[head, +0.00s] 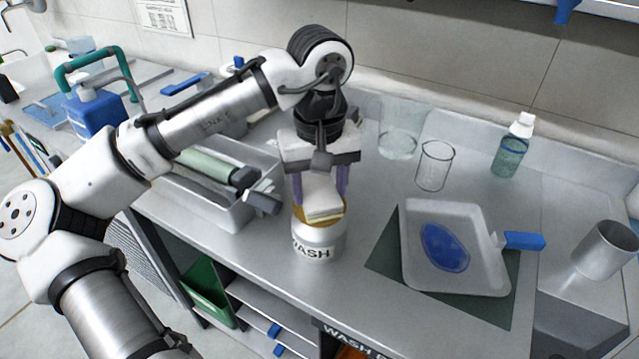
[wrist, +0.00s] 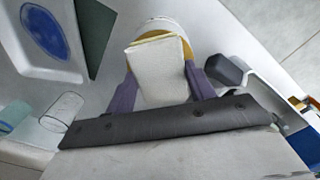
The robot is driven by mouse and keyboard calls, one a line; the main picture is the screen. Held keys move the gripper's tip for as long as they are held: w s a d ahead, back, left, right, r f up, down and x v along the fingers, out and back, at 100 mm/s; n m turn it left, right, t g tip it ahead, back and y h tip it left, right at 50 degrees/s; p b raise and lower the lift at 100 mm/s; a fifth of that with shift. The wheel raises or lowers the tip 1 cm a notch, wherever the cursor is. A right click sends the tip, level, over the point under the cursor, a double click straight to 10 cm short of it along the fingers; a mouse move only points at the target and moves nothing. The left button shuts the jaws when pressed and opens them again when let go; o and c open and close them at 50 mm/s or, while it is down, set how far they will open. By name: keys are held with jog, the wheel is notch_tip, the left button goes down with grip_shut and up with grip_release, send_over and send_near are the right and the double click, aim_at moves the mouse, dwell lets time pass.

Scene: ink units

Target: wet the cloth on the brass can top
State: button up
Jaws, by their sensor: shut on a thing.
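A folded off-white cloth (head: 322,200) is between the purple fingers of my gripper (head: 323,185), which is shut on it. The cloth is over the brass top (head: 301,214) of a can labelled WASH (head: 319,241), which stands upright near the bench's front edge. In the wrist view, the cloth (wrist: 158,68) covers most of the brass top (wrist: 178,37), and only a rim of brass shows around it. The cloth looks close to or touching the top; I cannot tell whether it presses down. My gripper in the wrist view (wrist: 160,85) has a finger on each side of the cloth.
A white tray (head: 480,228) with a blue ink patch (head: 444,247) and blue-handled tool (head: 524,241) lies on a green mat (head: 384,246) at right. Glass beakers (head: 434,166) and a green bottle (head: 510,152) stand behind. A grey bin with a roller (head: 216,169) is close left.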

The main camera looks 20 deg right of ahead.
aim_at(319, 192)
jog(key=shift+r+p, duration=2.85)
jog(key=shift+r, duration=0.25)
jog(key=shift+f, duration=0.1)
